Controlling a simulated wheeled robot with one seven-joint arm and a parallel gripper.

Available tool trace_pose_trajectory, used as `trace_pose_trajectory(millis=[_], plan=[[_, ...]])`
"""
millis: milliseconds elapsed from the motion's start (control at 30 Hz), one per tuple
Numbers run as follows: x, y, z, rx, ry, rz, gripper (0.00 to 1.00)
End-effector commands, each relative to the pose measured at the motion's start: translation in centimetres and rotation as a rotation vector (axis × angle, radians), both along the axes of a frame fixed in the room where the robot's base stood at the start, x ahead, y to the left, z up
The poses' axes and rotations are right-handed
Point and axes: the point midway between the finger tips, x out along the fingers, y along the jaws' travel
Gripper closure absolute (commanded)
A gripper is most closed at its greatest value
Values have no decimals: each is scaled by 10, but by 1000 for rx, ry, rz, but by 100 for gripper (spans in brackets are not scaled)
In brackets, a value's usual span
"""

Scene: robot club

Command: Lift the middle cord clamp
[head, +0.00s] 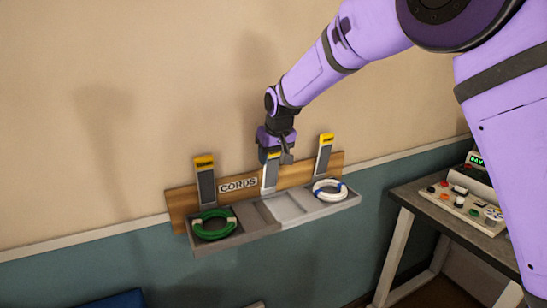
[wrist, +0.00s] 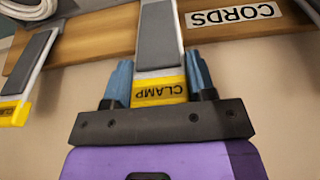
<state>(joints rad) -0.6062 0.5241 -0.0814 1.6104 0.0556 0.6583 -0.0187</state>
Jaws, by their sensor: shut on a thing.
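Three cord clamps with grey pads and yellow tips are mounted on a wooden board. The middle clamp (head: 270,178) is partly hidden by my gripper (head: 275,157) in the head view. In the wrist view, the middle clamp's yellow end marked CLAMP (wrist: 159,91) lies between the blue fingers of my gripper (wrist: 160,85), which are shut on it. The left clamp (head: 205,182) and the right clamp (head: 324,156) stand raised on either side. The right clamp also shows at the left of the wrist view (wrist: 30,65).
A grey tray (head: 262,231) runs below the clamps. A green cord coil (head: 213,224) lies in its left part and a white coil (head: 330,190) in its right part; the middle part is bare. A bench (head: 425,207) with a control panel (head: 461,203) stands at right.

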Motion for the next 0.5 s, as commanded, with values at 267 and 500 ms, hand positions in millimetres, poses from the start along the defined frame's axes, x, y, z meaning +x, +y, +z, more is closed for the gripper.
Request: trace_pose_trajectory(millis=[267, 500], plan=[[1, 0, 1, 2, -4, 0, 92], [1, 0, 0, 1, -3, 0, 23]])
